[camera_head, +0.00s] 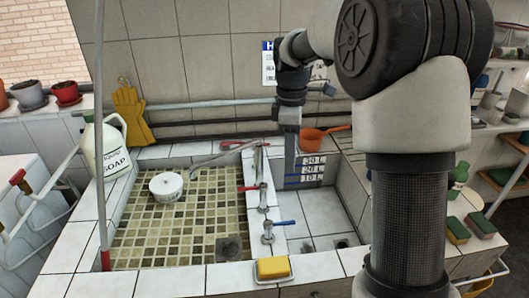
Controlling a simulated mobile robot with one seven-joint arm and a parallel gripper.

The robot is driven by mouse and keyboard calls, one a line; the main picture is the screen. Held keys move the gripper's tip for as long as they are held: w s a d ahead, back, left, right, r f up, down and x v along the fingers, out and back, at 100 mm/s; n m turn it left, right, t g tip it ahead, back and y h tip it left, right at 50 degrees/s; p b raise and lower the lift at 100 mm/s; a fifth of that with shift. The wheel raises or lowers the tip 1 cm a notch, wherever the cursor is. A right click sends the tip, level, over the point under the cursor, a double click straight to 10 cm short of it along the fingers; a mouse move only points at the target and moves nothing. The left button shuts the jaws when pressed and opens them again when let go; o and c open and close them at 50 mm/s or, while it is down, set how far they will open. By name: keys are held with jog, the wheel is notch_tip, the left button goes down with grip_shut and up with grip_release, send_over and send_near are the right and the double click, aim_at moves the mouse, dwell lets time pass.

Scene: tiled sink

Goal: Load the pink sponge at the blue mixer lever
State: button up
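The blue mixer lever (285,223) sticks out to the right from a metal tap on the divider between the two basins. A sponge with a green top and a reddish-pink side (480,226) lies on the right counter; it is the only pinkish sponge I see. My gripper (291,172) hangs pointing down over the back of the right basin, behind the blue lever and far from the sponge. It shows nearly edge-on, so its opening is unclear. I see nothing held in it.
A yellow sponge (273,267) sits in a white dish at the front rim. A green and yellow sponge (457,230) lies beside the pinkish one. A red lever (248,188), a white round container (166,186) and an orange scoop (312,139) are nearby. My arm covers part of the right side.

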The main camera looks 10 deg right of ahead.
jog(key=w+f+n+g, duration=0.1)
jog(key=w+f+n, duration=0.25)
jog(key=f, duration=0.25)
send_near(280, 223)
jog(key=f, duration=0.2)
jog(key=d+f, duration=0.1)
jog(key=f, duration=0.2)
jog(key=d+f, duration=0.1)
jog(key=f, duration=0.1)
jog(key=shift+s+d+f, duration=0.2)
jog(key=shift+s, duration=0.15)
grip_shut()
